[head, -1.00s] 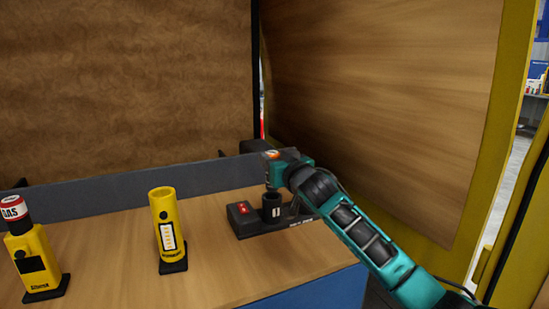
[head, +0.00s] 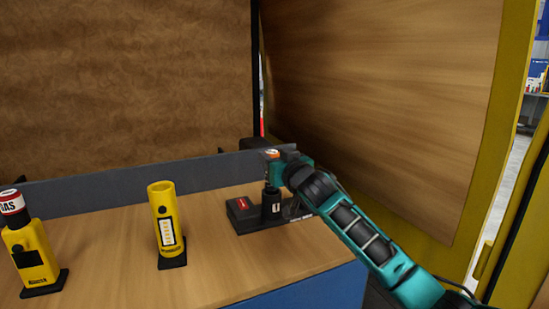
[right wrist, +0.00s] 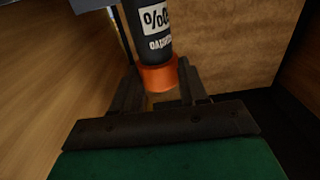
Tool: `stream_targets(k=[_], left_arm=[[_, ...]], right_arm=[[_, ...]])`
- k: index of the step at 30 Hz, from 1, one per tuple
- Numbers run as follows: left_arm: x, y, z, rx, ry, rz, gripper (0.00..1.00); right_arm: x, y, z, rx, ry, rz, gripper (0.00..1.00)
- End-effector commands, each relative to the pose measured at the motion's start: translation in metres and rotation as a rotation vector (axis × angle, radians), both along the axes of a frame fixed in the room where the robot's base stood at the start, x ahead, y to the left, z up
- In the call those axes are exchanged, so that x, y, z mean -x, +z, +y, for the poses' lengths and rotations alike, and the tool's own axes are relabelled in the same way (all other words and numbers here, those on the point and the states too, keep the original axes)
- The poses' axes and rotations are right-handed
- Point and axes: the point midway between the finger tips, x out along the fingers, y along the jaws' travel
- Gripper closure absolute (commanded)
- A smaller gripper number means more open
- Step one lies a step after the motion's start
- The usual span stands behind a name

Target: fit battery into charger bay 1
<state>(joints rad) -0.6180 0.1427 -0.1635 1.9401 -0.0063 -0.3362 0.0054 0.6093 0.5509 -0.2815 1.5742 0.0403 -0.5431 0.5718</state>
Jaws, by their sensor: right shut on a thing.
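The battery is a dark cylinder with an orange band and white lettering; it shows in the right wrist view (right wrist: 156,45) between the fingers. My right gripper (right wrist: 160,88) is shut on it. In the head view, the right gripper (head: 275,170) is above the black charger (head: 243,212). Dark battery body (head: 271,187) shows below the gripper, upright, at the mouth of the cup-shaped bay marked 1 (head: 271,209). How deep it sits cannot be told. Part of the charger behind the cup is hidden by the arm. My left gripper is not in view.
A yellow gas detector with a red-and-white canister (head: 30,255) stands farther left. A grey upstand (head: 120,184) runs behind, and a wooden wall panel (head: 390,100) rises on the right.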

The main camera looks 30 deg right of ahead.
Motion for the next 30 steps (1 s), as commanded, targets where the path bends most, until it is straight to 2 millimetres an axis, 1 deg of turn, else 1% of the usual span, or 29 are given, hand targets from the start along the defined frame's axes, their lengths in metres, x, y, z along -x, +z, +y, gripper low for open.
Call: stream_targets(k=[3,16,24,30], left_arm=[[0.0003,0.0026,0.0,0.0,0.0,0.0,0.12],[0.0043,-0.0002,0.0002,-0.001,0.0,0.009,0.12],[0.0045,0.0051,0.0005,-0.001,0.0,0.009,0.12],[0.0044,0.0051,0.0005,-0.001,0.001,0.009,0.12]], right_arm=[[0.0,0.0014,0.0002,0.0,0.0,-0.002,0.92],[0.0001,0.0008,-0.0001,0.001,0.0,-0.002,0.92],[0.0001,0.0018,-0.0003,0.001,0.0,-0.002,0.92],[0.0001,0.0008,-0.0005,0.001,0.0,-0.002,0.92]])
